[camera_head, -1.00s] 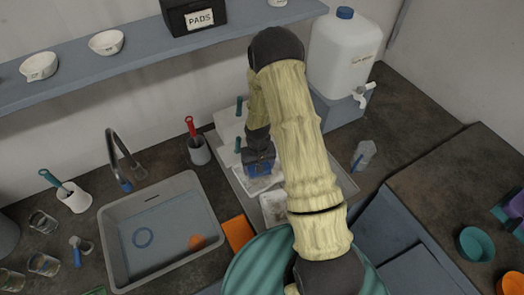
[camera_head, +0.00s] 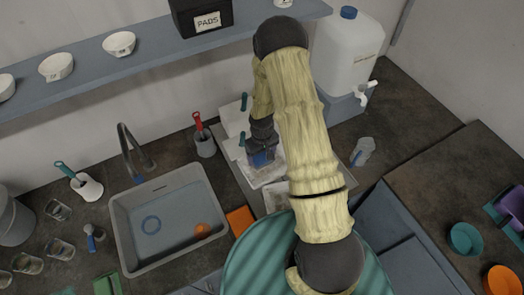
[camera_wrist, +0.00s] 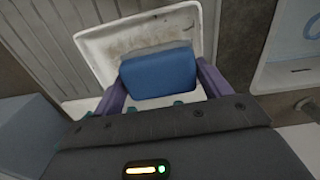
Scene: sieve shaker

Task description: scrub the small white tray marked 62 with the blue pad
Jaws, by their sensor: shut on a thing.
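My gripper (camera_head: 261,146) is shut on the blue pad (camera_head: 263,158) over the work surface right of the sink. In the wrist view the blue pad (camera_wrist: 158,73) sits between the purple fingers of my gripper (camera_wrist: 161,86). A white tray (camera_wrist: 108,45) with brown stains lies under and beyond the pad there. In the head view this tray (camera_head: 266,177) shows partly below the pad. The pad overlaps the tray in both views; I cannot tell whether it presses on it. No number is readable on the tray.
A sink (camera_head: 128,228) with a blue ring and an orange thing in it lies left. A second whitish tray (camera_head: 275,197) is partly behind my arm. A red-handled brush stands in a grey holder (camera_head: 204,145). A water canister (camera_head: 345,50) stands at the back right.

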